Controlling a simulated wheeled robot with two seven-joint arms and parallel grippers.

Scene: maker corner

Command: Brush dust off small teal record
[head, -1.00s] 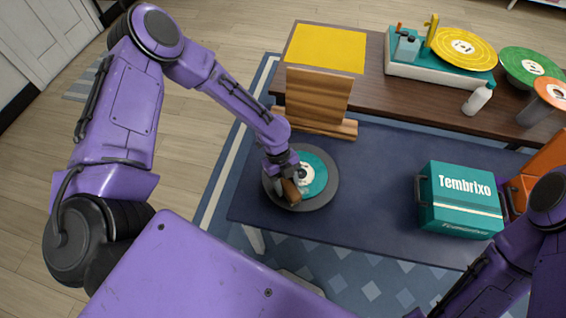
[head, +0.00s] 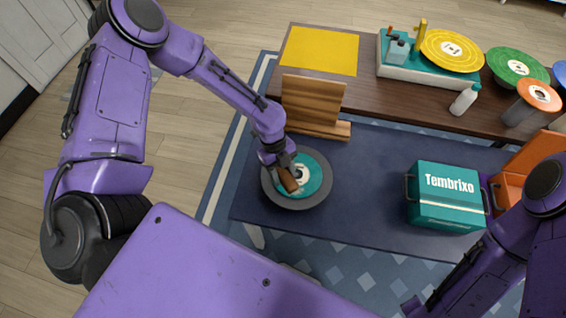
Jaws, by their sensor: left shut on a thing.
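The small teal record (head: 318,182) with a pale label lies flat on a round grey mat (head: 322,196) at the left of the blue-grey table. My left gripper (head: 284,168) points down over the record's left half. It is shut on a brush with a brown wooden handle (head: 289,181). The brush is low over the record beside its label; its bristles are hidden, so I cannot tell whether they touch. Dust is too small to make out. My right arm shows at the lower right, but its gripper fingers are out of view.
A wooden rack (head: 313,103) stands just behind the mat. A teal Tembrixo box (head: 445,196) and an orange container (head: 522,172) are at the right. A turntable with a yellow record (head: 452,50) and a white bottle (head: 464,99) stand on the rear table (head: 375,95). The front table's middle is clear.

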